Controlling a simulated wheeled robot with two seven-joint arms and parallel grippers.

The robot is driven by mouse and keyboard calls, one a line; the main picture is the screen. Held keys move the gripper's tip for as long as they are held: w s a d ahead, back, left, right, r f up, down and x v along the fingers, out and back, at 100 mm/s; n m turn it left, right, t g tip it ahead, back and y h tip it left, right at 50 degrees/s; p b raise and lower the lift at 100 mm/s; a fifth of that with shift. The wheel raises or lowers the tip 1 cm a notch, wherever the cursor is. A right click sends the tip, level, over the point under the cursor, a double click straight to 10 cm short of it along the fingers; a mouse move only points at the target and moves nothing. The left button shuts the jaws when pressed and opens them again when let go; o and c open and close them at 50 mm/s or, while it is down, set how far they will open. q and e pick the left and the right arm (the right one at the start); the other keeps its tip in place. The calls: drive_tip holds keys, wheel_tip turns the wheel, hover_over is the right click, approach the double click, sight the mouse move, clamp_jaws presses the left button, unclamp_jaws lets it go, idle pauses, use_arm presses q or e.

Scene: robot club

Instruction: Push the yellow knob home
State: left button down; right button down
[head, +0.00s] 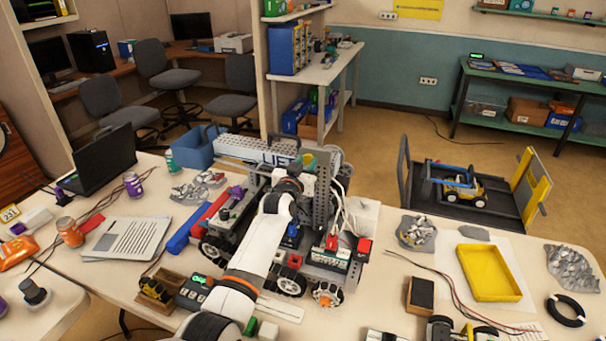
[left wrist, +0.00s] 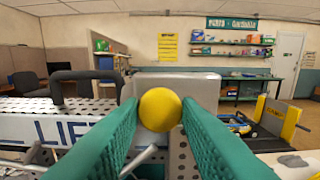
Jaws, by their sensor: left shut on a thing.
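The yellow knob (left wrist: 160,110) is a round ball in the middle of the left wrist view, in front of a plain grey plate (left wrist: 205,90). The green fingers of my left gripper (left wrist: 160,118) stand on either side of it, shut on it. In the head view my left arm reaches up from the bottom over the wheeled robot (head: 330,245) on the table. There the knob shows small (head: 308,160), near the end of the LIFT beam (head: 250,150). How far the knob's stem sticks out is hidden. My right gripper is not in view.
A laptop (head: 105,160), cans and papers lie on the left of the table. A yellow tray (head: 490,272), a black ring (head: 566,310) and loose parts lie on the right. In the left wrist view a black handle (left wrist: 85,78) and perforated metal stand left of the fingers.

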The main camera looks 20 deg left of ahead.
use_arm(q)
drive_tip(key=shift+w, duration=0.15)
drive_tip(key=shift+r, duration=0.15)
drive_tip(key=c, duration=1.3)
unclamp_jaws()
drive_tip(key=shift+o, duration=1.2)
drive_tip(key=shift+w, duration=0.1)
drive_tip(key=shift+w+f, duration=0.1)
drive_tip(key=shift+f, duration=0.1)
drive_tip(key=s+b, duration=0.1)
drive_tip(key=s, duration=1.1)
drive_tip(key=shift+a, duration=0.15)
